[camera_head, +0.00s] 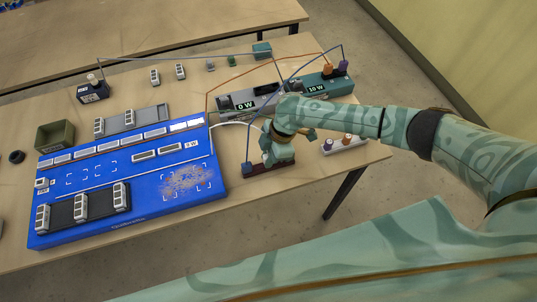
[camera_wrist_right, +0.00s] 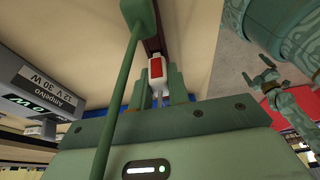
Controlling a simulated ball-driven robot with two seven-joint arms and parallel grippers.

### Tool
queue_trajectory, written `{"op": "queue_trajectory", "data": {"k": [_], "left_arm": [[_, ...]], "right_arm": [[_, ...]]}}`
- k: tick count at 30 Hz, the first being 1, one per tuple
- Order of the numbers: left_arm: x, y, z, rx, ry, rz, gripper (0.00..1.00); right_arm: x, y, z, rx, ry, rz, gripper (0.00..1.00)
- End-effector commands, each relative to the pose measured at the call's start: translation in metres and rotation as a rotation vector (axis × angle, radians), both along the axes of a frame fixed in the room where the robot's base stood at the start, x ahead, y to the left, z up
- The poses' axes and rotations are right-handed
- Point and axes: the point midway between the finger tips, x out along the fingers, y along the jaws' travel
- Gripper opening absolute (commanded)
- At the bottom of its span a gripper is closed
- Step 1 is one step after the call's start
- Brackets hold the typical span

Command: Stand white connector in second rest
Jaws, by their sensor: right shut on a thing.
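My right gripper (camera_head: 278,153) is low over a dark red rest block (camera_head: 268,168), hiding part of it. In the wrist view the right gripper (camera_wrist_right: 158,88) is shut on the white connector (camera_wrist_right: 156,68), which has a red face. A white lead (camera_head: 228,124) runs from the blue lightbox toward the gripper. A blue plug (camera_head: 247,168) stands at the block's left end. The connector's seat in the block is hidden in the head view, so I cannot tell whether it touches. A distant left gripper (camera_wrist_right: 257,70) shows small in the wrist view; its jaw state is unclear.
The blue lightbox (camera_head: 110,207) lies left of the block. Grey power supplies (camera_head: 240,104) and a teal one (camera_head: 325,84) stand behind, with wires across. A white strip (camera_head: 345,145) with coloured posts is to the right, near the table edge. An olive bin (camera_head: 55,134) is far left.

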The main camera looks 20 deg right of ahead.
Motion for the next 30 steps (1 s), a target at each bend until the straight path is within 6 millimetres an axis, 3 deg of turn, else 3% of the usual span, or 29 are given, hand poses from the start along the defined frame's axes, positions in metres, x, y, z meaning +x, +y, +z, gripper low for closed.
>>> {"op": "queue_trajectory", "data": {"k": [16,17,19,30], "left_arm": [[-0.001,0.000,-0.008,0.000,0.003,0.000,1.00],[-0.001,0.000,-0.008,0.000,0.003,0.000,1.00],[-0.001,0.000,-0.007,0.000,0.003,0.001,1.00],[0.000,0.000,-0.003,0.000,0.001,0.001,1.00]], "right_arm": [[0.000,0.000,-0.015,0.001,0.000,0.000,0.00],[0.000,0.000,-0.014,0.001,0.000,0.001,0.26],[0.000,0.000,-0.013,0.000,0.000,0.001,0.43],[0.000,-0.001,-0.009,0.000,-0.001,0.000,0.43]]}}
